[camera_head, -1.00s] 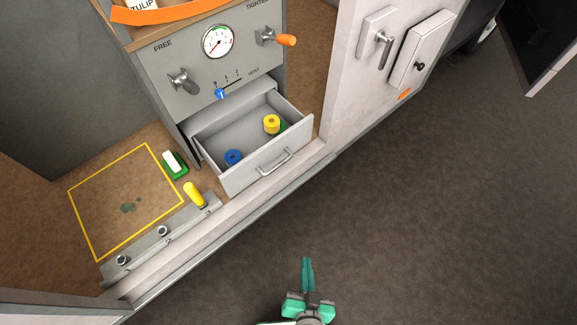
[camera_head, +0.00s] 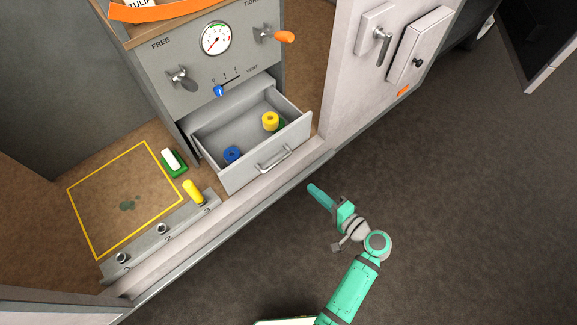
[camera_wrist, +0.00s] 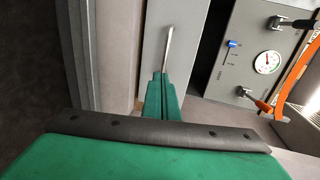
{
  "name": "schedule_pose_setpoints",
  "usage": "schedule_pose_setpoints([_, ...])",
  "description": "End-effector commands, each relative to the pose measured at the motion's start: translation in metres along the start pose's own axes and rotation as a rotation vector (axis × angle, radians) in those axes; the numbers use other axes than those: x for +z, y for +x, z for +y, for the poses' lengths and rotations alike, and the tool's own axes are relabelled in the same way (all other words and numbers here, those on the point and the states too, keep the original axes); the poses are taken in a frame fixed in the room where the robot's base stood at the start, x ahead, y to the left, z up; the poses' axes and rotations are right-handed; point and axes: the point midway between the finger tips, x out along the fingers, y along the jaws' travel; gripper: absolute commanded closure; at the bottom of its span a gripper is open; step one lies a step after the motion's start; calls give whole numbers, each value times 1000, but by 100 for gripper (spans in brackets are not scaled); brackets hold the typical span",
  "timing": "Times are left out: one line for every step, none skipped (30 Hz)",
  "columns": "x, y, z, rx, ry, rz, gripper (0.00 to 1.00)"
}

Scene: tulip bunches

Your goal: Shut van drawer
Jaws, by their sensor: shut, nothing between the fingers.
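The grey van drawer (camera_head: 232,175) is pulled out below the gauge panel, with a metal bar handle (camera_head: 274,159) on its front. A blue roll (camera_head: 232,154) and a yellow roll (camera_head: 270,121) lie inside it. My gripper (camera_head: 313,188) is shut and empty, outside the van sill, in front of and to the right of the handle, apart from it. In the wrist view the shut green fingers (camera_wrist: 163,78) point toward the drawer front, and the handle (camera_wrist: 169,48) shows just beyond their tips. The drawer's inside is hidden in the wrist view.
The gauge panel (camera_head: 190,62) with knobs and a blue slider (camera_head: 219,91) stands above the drawer. A white door panel (camera_head: 345,105) stands to the right. A green-and-white block (camera_head: 173,161) and a yellow peg (camera_head: 193,192) are left of the drawer.

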Motion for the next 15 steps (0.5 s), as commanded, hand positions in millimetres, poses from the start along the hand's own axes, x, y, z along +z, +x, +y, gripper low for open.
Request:
schedule_pose_setpoints([-2, 0, -4, -14, 4, -7, 100])
schedule_pose_setpoints([-3, 1, -6, -20, 5, -11, 100])
schedule_pose_setpoints([-3, 2, -8, -26, 7, -14, 100])
schedule_pose_setpoints([-3, 4, -8, -28, 7, -16, 100])
schedule_pose_setpoints([-3, 6, -9, -29, 7, -17, 100])
schedule_pose_setpoints([-3, 10, -9, -30, 7, -19, 100])
schedule_pose_setpoints([-2, 14, -9, -29, 7, -19, 100])
schedule_pose_setpoints([-2, 18, -9, -29, 7, -19, 100])
schedule_pose_setpoints([-2, 25, -9, -28, 7, -19, 100])
schedule_pose_setpoints([-2, 30, -9, -28, 7, -19, 100])
schedule_pose_setpoints([-2, 35, -9, -28, 7, -18, 100])
schedule_pose_setpoints([-2, 43, -10, -28, 7, -19, 100])
schedule_pose_setpoints([-1, 48, -10, -28, 7, -20, 100])
schedule_pose_setpoints([-1, 54, -10, -28, 7, -19, 100])
schedule_pose_setpoints([-1, 62, -10, -28, 7, -19, 100])
